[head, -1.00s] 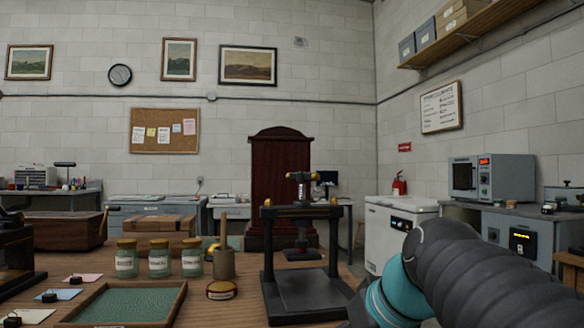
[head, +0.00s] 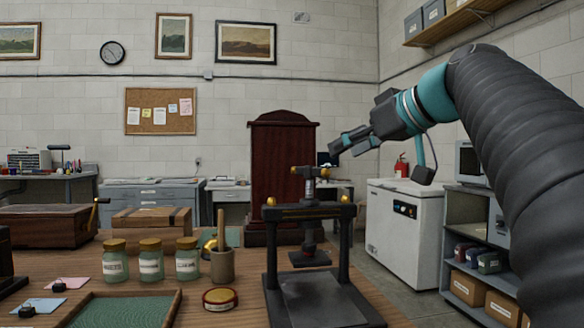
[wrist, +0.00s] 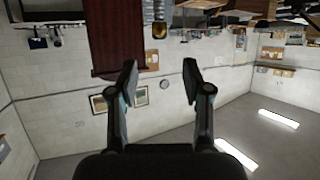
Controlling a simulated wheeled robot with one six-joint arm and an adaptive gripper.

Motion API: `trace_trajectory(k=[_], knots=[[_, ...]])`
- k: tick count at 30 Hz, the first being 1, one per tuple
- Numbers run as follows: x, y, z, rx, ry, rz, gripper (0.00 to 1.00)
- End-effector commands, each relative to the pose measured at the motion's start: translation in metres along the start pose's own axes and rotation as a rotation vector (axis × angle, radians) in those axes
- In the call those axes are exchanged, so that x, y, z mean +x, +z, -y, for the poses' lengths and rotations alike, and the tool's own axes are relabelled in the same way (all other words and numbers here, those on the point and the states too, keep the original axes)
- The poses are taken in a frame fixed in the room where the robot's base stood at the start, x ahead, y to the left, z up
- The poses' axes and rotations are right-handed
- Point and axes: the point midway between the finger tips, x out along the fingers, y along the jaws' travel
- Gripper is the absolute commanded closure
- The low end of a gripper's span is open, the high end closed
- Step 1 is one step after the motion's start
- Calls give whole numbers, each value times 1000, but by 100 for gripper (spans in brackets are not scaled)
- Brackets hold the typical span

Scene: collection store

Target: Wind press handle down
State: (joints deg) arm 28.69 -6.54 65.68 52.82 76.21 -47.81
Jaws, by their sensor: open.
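The press (head: 309,212) stands on the wooden table in the head view, a dark frame with two posts, brass caps and a flat base. Its handle (head: 310,171) is a short crossbar with brass ends on top of the central screw. The pressing plate hangs above the base with a gap between. My gripper (head: 333,148) is in the air just above and to the right of the handle, apart from it. In the wrist view my gripper (wrist: 160,85) has its two fingers spread with nothing between them; a brass handle end (wrist: 159,31) shows beyond them.
Several jars (head: 150,260), a mortar with pestle (head: 222,262), a small round tin (head: 220,299) and a green-lined tray (head: 130,308) stand left of the press. A white chest (head: 402,230) stands behind at right. The air above the press is clear.

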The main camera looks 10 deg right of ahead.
Motion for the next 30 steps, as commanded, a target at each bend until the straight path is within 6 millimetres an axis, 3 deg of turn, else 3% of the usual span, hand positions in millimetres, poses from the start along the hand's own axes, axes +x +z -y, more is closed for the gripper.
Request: trace_trajectory(k=[9,15,21,30], knots=[[60,1,0,3,-2,3,51],[90,1,-2,3,2,2,51],[105,1,-2,3,4,1,51],[108,1,-2,3,4,1,51]])
